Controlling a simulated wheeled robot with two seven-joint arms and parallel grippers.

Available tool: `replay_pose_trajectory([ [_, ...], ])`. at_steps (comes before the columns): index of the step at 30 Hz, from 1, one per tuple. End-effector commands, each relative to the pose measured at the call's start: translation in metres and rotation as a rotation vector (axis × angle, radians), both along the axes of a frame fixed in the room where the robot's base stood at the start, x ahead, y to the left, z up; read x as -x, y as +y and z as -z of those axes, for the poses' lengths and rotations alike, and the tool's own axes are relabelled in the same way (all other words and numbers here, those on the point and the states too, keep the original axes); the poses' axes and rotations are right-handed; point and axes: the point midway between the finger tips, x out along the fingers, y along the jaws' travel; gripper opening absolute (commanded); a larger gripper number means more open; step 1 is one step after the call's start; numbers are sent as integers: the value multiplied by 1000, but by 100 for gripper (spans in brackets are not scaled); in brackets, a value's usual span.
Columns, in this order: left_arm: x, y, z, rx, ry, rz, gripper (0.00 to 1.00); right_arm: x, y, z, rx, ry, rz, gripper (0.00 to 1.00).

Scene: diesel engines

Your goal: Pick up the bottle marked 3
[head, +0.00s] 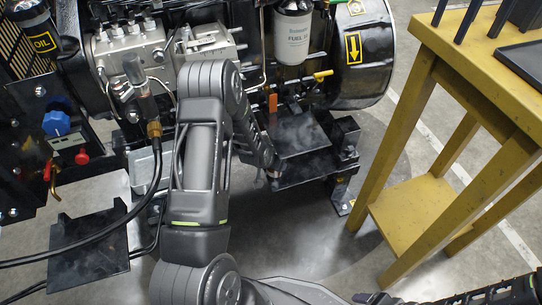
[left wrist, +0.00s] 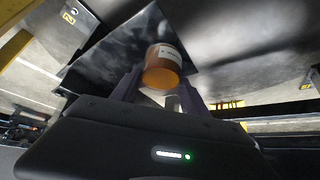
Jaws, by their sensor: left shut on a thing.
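In the left wrist view a small orange bottle (left wrist: 163,66) with a white label band is between the two fingers of my left gripper (left wrist: 158,95). The gripper is shut on it. The label is too small and blurred to read, so I cannot tell its number. In the head view my left gripper (head: 272,174) is at the front left edge of a black metal shelf (head: 300,136) low on the engine. The bottle is not clearly seen there, as my arm and gripper cover it. No other bottle shows.
The engine with a white fuel filter (head: 292,34) stands behind the shelf. A yellow table (head: 448,62) with a black tray (head: 526,62) stands at the right. Another black plate (head: 88,246) and black hoses (head: 100,232) are at the left. Grey floor lies between.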

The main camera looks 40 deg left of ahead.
Motion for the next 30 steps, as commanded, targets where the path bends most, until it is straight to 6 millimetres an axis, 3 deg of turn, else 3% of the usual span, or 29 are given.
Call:
replay_pose_trajectory([
  [21,55,-80,-1,0,1,2,0,4,0,-26,-2,13,-6,74],
  [30,71,-102,-1,0,1,0,0,5,-1,-31,-3,15,-8,74],
])
